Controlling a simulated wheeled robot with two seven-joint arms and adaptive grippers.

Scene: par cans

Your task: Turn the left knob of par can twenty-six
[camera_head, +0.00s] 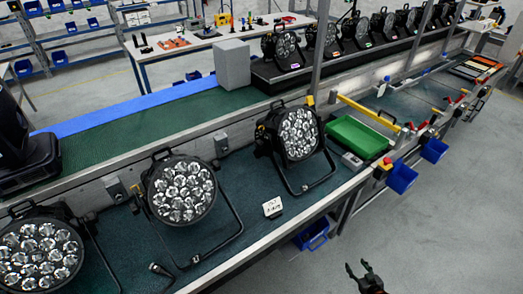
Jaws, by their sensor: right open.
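Three black par cans with clusters of clear round lenses stand on the near bench: one at the lower left (40,258), one in the middle (180,191) and one further right (298,134). I cannot read a number on any of them, so I cannot tell which is twenty-six. Their knobs are too small to make out. My right gripper (357,265) is at the bottom, over the grey floor in front of the bench. It is open and empty, well apart from the par cans. My left gripper is not in view.
A green tray (356,137) and a yellow bar (366,110) are further right. Blue bins (401,178) hang along the front edge. More par cans (283,47) line the back conveyor. The floor at right is clear.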

